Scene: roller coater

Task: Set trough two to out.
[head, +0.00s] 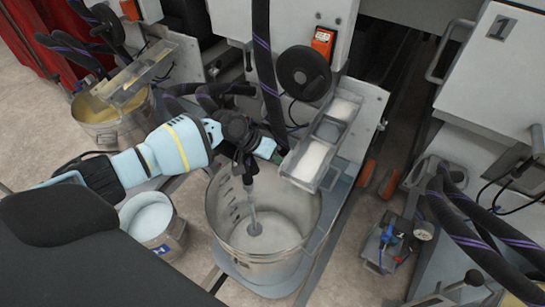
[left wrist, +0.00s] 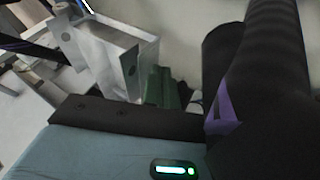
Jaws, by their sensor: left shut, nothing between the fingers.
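A grey metal trough (head: 322,140) with pale material in its compartments is mounted at the middle machine, above a large steel pot. No number is readable on it, so I cannot tell for sure that it is trough two. Its metal end also shows in the left wrist view (left wrist: 125,65). My left gripper (head: 274,154) is shut and empty, close beside the trough's left lower side. Green fingertips (left wrist: 166,88) show near the trough in the left wrist view. I cannot tell whether they touch it. My right gripper is not in view.
A large steel pot (head: 220,210) stands below the trough, with a smaller bucket (head: 165,240) to its left. Black hoses (head: 262,60) hang close to my left gripper. Another trough (head: 135,78) is at left. A cabinet marked 1 (head: 490,70) stands at right.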

